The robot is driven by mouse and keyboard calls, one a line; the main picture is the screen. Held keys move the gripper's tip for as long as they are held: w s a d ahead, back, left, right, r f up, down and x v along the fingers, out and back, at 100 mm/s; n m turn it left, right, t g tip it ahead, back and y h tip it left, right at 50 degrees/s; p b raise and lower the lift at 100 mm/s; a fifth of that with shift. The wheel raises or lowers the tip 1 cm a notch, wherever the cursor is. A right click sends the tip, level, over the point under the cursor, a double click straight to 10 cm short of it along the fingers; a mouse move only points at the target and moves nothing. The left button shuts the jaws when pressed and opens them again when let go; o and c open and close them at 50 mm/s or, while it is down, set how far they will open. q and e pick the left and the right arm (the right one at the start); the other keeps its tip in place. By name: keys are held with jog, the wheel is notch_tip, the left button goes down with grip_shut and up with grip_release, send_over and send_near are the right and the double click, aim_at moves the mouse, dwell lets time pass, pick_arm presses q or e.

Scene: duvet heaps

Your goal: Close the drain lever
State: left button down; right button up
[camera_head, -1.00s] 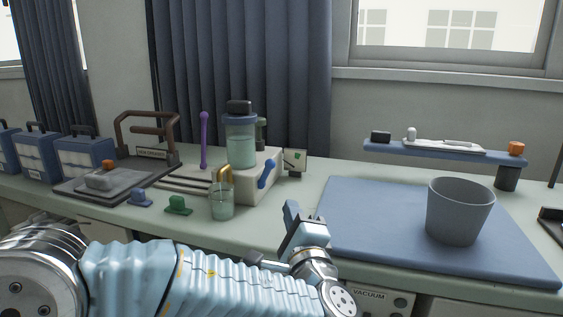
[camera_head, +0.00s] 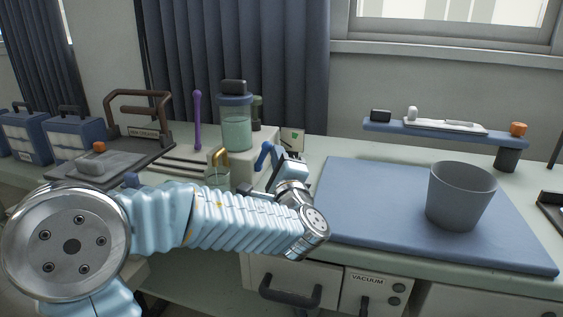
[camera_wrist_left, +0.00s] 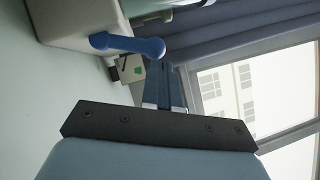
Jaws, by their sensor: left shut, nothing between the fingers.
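The blue lever (camera_head: 262,157), taken here as the drain lever, is on the front right of a pale box (camera_head: 249,173) and slants up to the right. It also shows in the left wrist view (camera_wrist_left: 126,44), with its round end near my fingers. My left gripper (camera_head: 287,156) is shut and empty, just right of the lever in the head view. In the left wrist view its fingertips (camera_wrist_left: 163,72) are close to the lever's end; I cannot tell whether they touch. A lidded clear vessel (camera_head: 236,125) stands on the box. My right gripper is out of view.
A purple lever (camera_head: 197,120) rises left of the vessel. A glass jar (camera_head: 217,177) stands before the box, partly behind my arm. A small card with a green mark (camera_head: 293,138) is behind the gripper. A blue mat (camera_head: 370,200) with a grey bin (camera_head: 460,195) lies at right.

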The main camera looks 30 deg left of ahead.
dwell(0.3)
pick_arm(q)
jog(key=n+b, duration=0.1)
jog(key=a+r+n+g+b, duration=0.1)
jog(key=b, duration=0.1)
jog(key=shift+s+a, duration=0.1)
jog(key=shift+s, duration=0.05)
jog(key=shift+r, duration=0.1)
